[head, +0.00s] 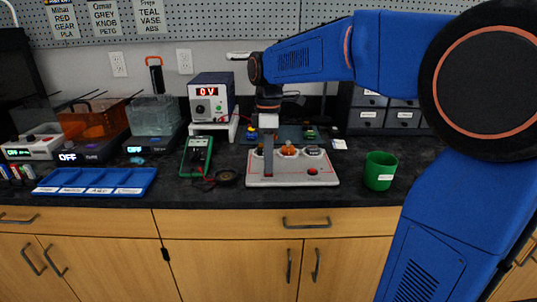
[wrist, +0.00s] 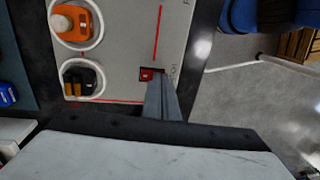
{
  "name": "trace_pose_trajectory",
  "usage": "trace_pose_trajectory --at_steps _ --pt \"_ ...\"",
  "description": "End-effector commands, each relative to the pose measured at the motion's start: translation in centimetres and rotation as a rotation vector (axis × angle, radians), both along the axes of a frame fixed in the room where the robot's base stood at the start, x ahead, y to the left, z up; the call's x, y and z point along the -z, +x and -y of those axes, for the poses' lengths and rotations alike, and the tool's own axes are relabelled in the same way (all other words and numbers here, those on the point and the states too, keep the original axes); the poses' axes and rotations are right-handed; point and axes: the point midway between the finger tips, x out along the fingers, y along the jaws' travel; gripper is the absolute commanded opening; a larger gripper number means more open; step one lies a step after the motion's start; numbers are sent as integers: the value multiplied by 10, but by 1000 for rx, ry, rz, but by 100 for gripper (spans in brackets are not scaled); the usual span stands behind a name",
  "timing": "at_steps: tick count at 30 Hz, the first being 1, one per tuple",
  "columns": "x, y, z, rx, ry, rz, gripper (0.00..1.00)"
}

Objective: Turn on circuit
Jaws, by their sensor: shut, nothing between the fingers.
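The grey circuit board (head: 325,181) lies on the dark counter and carries round holders with orange and dark parts. In the head view, my gripper (head: 268,172) points down over its left part, fingers shut and empty. In the wrist view, the fingertips (wrist: 158,80) are beside a small red switch (wrist: 147,75) in a dark frame on the board. I cannot tell whether they touch it. The head view hides this switch behind the gripper. The power supply (head: 211,108) behind reads 0V in red. A red button-like part (head: 312,171) is on the board's right front.
A green cup (head: 380,172) stands right of the board. A green multimeter (head: 196,155) and a round black piece (head: 227,177) are on its left. A blue tray (head: 95,190) lies further left. Small drawers (head: 385,118) stand at the back right.

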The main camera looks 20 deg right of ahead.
Motion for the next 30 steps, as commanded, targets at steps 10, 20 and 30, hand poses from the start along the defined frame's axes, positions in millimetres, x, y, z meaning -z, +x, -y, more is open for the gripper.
trace_pose_trajectory --at_steps 10,20,30 --pt "2 -1 0 0 0 0 0" --pt "6 -2 -1 0 0 -2 0" --pt "3 9 3 1 -1 0 0"
